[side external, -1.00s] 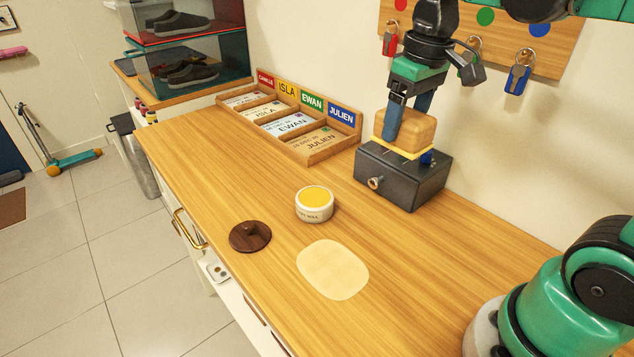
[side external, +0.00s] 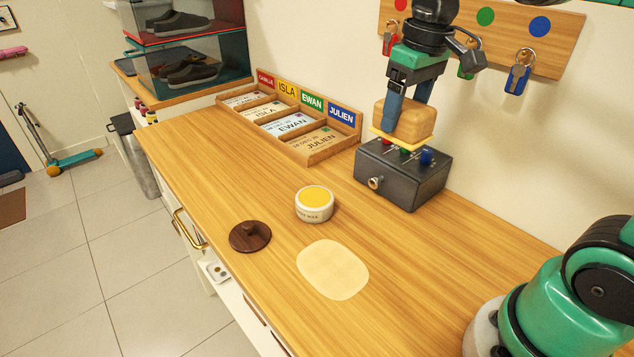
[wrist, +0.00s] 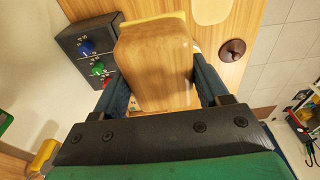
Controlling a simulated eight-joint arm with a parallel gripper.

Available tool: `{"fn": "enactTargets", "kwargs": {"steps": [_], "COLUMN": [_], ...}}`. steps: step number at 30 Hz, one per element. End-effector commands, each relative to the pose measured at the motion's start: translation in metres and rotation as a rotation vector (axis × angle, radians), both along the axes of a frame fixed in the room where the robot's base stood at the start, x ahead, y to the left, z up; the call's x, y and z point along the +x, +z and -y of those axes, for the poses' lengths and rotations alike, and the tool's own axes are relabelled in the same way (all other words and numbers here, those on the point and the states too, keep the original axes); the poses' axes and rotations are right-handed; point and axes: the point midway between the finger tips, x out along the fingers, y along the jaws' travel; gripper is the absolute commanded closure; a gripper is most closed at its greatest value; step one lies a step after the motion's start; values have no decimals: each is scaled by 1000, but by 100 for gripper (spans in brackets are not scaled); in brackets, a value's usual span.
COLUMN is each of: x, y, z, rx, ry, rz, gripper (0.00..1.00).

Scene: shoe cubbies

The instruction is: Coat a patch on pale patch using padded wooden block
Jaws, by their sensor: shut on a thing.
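My gripper (side external: 407,108) is shut on the padded wooden block (side external: 404,119), a light wooden body with a yellow pad (side external: 401,137) underneath. It holds the block just above the dark box with knobs; I cannot tell if they touch. In the wrist view the block (wrist: 152,62) fills the space between the fingers. The pale patch (side external: 332,269) lies bare on the wooden counter, in front and to the left of the gripper. An open tub (side external: 314,204) of yellow wax stands behind the patch. Its dark round lid (side external: 250,236) lies to the left.
A dark box (side external: 402,178) with coloured knobs stands below the gripper. A sorting tray (side external: 300,140) with name cards is at the back. Padlocks (side external: 518,77) hang on a wall board (side external: 550,52). The counter (side external: 220,180) is clear around the tub.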

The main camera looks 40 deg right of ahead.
Motion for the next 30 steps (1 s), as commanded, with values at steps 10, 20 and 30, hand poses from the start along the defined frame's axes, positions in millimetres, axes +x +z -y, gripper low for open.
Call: {"fn": "enactTargets", "kwargs": {"steps": [10, 20, 30], "x": [51, 59, 59], "y": [-69, -118, -140], "z": [-69, -118, -119], "rx": [0, 0, 0], "ry": [11, 2, 0], "rz": [-2, 0, 0], "gripper": [74, 74, 74]}}
